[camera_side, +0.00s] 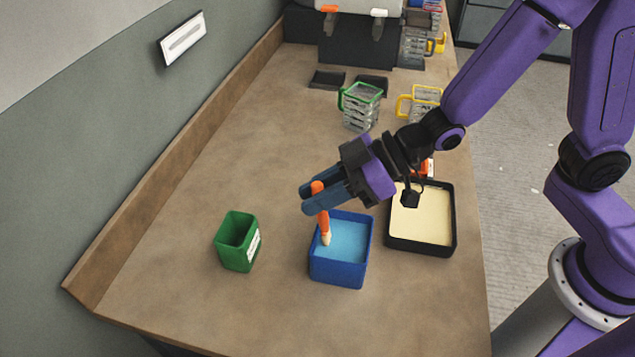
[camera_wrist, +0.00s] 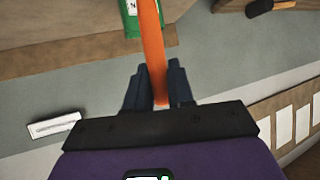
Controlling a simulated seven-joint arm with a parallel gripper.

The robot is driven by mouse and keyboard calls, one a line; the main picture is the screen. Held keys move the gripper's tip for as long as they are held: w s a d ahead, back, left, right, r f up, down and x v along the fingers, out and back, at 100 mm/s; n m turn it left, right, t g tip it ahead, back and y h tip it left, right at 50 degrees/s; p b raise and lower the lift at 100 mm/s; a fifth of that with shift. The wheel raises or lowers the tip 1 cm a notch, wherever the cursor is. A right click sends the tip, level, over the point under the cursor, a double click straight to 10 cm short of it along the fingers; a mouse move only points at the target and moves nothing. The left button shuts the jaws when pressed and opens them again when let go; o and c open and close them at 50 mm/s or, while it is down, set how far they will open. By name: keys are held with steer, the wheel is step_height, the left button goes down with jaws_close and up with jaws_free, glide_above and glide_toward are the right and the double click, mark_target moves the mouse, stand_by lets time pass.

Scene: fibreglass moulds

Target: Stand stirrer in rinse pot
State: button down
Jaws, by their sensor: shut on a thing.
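My gripper (camera_side: 308,197) is shut on the orange handle of the stirrer (camera_side: 322,222), which hangs nearly upright with its pale end down. That end is inside the outline of a blue square container (camera_side: 341,274) holding light blue liquid; I cannot tell whether it touches the liquid. A green pot (camera_side: 236,254) with a white label stands left of the blue container, apart from it. The label is too small to read, so I cannot tell which is the rinse pot. In the wrist view the stirrer (camera_wrist: 152,50) runs between the fingers (camera_wrist: 157,78), and the green pot (camera_wrist: 130,22) shows beyond.
A black tray (camera_side: 450,245) with a cream-coloured filling is right of the blue container. Green-handled (camera_side: 361,106) and yellow-handled (camera_side: 426,93) clear jugs stand farther back. The counter (camera_side: 180,240) left of the green pot is bare, and a wooden ledge (camera_side: 180,165) borders the wall.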

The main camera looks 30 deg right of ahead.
steer(key=shift+f, duration=0.3)
steer(key=c, duration=0.9)
jaws_free()
steer(key=v, duration=1.7)
steer(key=shift+d, duration=0.25)
